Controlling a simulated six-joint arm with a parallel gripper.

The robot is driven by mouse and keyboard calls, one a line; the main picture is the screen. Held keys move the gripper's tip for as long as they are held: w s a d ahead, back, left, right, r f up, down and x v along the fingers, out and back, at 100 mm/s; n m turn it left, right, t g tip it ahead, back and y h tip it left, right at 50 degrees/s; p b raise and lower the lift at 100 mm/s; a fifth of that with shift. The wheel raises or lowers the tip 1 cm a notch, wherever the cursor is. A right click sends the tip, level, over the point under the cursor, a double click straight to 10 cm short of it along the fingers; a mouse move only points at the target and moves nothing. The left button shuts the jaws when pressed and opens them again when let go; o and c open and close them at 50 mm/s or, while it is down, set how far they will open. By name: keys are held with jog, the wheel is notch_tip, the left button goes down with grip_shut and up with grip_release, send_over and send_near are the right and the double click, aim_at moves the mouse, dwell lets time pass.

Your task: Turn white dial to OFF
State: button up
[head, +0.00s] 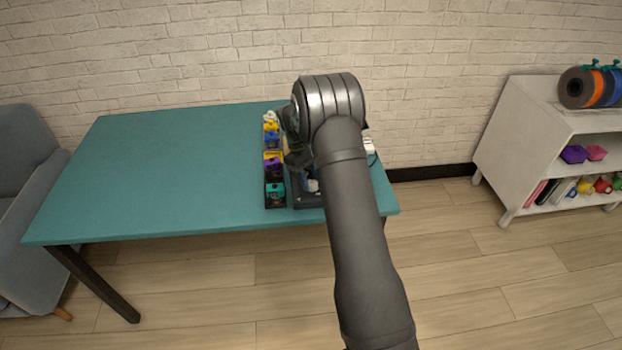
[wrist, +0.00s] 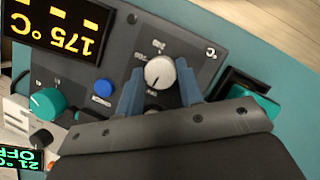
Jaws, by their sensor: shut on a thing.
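The white dial (wrist: 158,73) sits on a dark grey panel (wrist: 122,48) in the wrist view, with small printed marks around it that are too blurred to read. My gripper (wrist: 159,66) has its two blue fingers on either side of the dial, shut on it. A dark pointer mark shows faintly on the dial's face. A yellow display (wrist: 68,28) on the same panel reads 175 °C, upside down in this view. In the head view my arm hides the dial and most of the panel.
A blue button (wrist: 103,87), a teal knob (wrist: 47,102) and a teal switch (wrist: 262,103) are near the dial. A green display (wrist: 20,158) reads 21° OFF. Several coloured items stand in a row left of my arm on the teal table (head: 170,165), whose left side is clear.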

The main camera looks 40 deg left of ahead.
jog(key=shift+s+n+t, duration=0.1)
jog(key=shift+n+t, duration=0.2)
jog(key=shift+n, duration=0.3)
jog(key=o, duration=1)
jog(key=shift+c, duration=0.2)
jog(key=v, duration=1.7)
jog(key=shift+r, duration=0.25)
jog(key=x, duration=1.7)
jog(key=shift+f, duration=0.25)
